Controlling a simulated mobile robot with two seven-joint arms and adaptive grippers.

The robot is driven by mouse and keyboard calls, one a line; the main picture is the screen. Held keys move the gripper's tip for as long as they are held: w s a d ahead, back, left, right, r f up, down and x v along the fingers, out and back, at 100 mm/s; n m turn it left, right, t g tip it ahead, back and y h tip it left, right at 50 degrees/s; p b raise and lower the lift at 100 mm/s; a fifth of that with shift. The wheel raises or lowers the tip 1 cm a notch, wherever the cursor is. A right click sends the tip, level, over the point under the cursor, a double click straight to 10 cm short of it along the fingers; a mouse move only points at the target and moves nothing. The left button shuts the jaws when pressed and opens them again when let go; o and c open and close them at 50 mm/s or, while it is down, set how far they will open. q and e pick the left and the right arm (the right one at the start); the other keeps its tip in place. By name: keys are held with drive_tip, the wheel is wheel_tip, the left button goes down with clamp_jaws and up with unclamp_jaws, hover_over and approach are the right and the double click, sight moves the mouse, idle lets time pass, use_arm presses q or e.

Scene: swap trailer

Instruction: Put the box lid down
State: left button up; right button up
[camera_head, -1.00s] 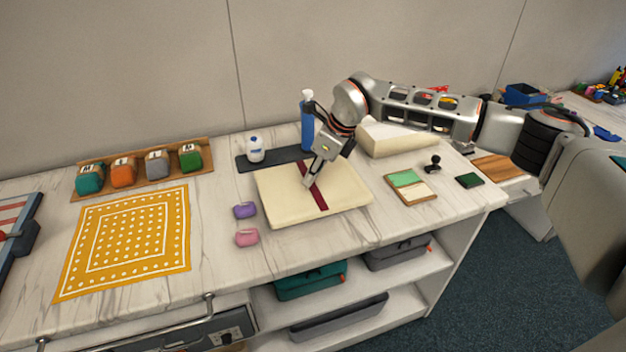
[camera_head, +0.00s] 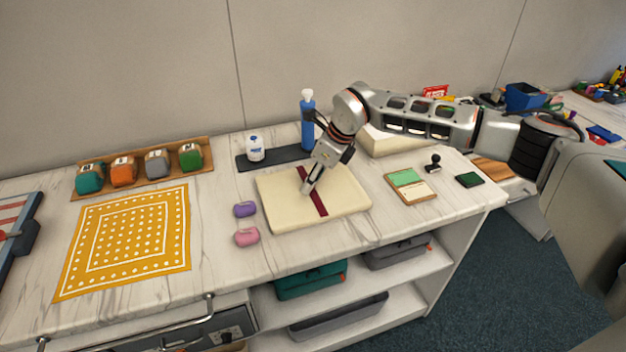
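The cream box lid (camera_head: 345,205), with a dark red band across it, lies about flat at the middle of the counter. Its underside is hidden, so I cannot tell if it rests fully on the counter. My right gripper (camera_head: 307,188) points down at the lid's middle, with its fingertips at the band's left side. The view is too small to show whether the fingers are open or shut on the band. A cream box (camera_head: 375,143) stands behind on the right, partly hidden by my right arm. My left gripper is not in view.
Purple (camera_head: 245,209) and pink (camera_head: 247,237) small items lie close left of the lid. A dark tray (camera_head: 285,156) with a white bottle (camera_head: 256,150) and a blue bottle (camera_head: 307,130) is behind it. A yellow patterned cloth (camera_head: 128,240) lies left, a green-and-cream pad (camera_head: 411,186) right.

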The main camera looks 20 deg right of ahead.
drive_tip(key=v, duration=1.2)
